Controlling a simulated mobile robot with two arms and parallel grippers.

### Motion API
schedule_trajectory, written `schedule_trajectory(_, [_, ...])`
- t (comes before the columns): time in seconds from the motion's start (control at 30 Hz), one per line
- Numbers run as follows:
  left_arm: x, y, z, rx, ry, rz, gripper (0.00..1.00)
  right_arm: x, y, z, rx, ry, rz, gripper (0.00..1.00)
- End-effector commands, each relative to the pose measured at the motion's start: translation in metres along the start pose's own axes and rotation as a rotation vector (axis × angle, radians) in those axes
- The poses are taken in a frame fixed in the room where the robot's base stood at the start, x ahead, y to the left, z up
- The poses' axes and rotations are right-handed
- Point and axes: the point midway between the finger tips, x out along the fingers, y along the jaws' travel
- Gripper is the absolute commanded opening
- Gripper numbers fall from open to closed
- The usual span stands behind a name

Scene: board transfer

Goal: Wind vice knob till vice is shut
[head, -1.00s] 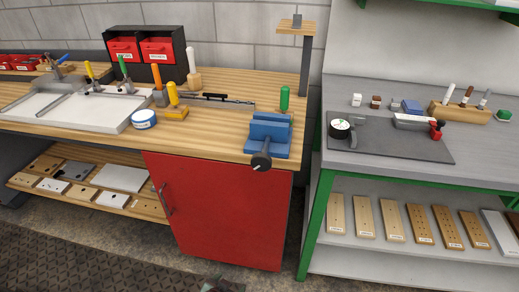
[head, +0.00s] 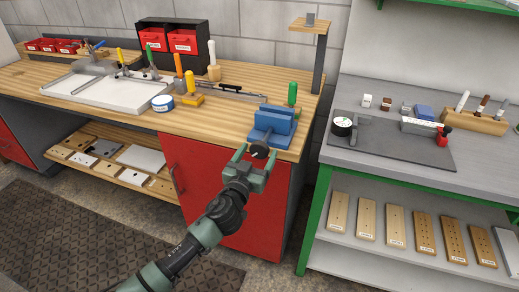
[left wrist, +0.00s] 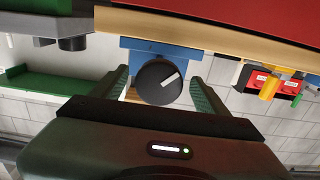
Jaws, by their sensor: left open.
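The blue vice (head: 273,121) sits at the right front corner of the wooden bench; whether its jaws touch is too small to tell. Its round black knob (head: 259,150) sticks out in front of the bench edge. My left gripper (head: 254,158) is at the knob, open, with one finger on each side. In the left wrist view the knob (left wrist: 160,82) shows a white line mark, slanting, and lies between the two fingers (left wrist: 163,92). Gaps show between fingers and knob. The blue vice body (left wrist: 150,47) is partly hidden behind the knob. My right gripper is not in view.
A green-handled tool (head: 292,94) stands just behind the vice. The red cabinet door (head: 200,185) is below the bench. A grey worktable (head: 400,185) with a green frame stands to the right. A blue-and-white tape roll (head: 162,103) and white tray (head: 105,92) lie farther left.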

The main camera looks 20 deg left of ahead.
Motion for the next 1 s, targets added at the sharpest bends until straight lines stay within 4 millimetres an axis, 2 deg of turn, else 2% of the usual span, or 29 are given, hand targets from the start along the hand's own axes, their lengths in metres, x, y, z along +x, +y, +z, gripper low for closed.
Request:
schedule_trajectory(0.17, [0.015,0.0,0.0,-0.001,-0.001,0.0,0.75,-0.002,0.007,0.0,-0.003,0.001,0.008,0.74])
schedule_trajectory(0.43, [0.017,0.0,0.001,-0.001,-0.002,0.0,0.75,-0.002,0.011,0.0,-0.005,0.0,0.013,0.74])
schedule_trajectory(0.47, [0.017,0.0,0.001,-0.001,-0.002,0.0,0.72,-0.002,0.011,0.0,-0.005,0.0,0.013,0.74])
schedule_trajectory(0.67, [0.017,0.0,0.001,-0.001,-0.002,0.0,0.17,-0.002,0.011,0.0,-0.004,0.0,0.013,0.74])
schedule_trajectory(0.7, [0.017,0.0,0.001,-0.001,-0.002,0.0,0.13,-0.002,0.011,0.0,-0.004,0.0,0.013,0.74])
schedule_trajectory(1.0, [0.017,0.001,0.001,0.041,-0.002,0.001,0.13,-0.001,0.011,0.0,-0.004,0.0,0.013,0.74])
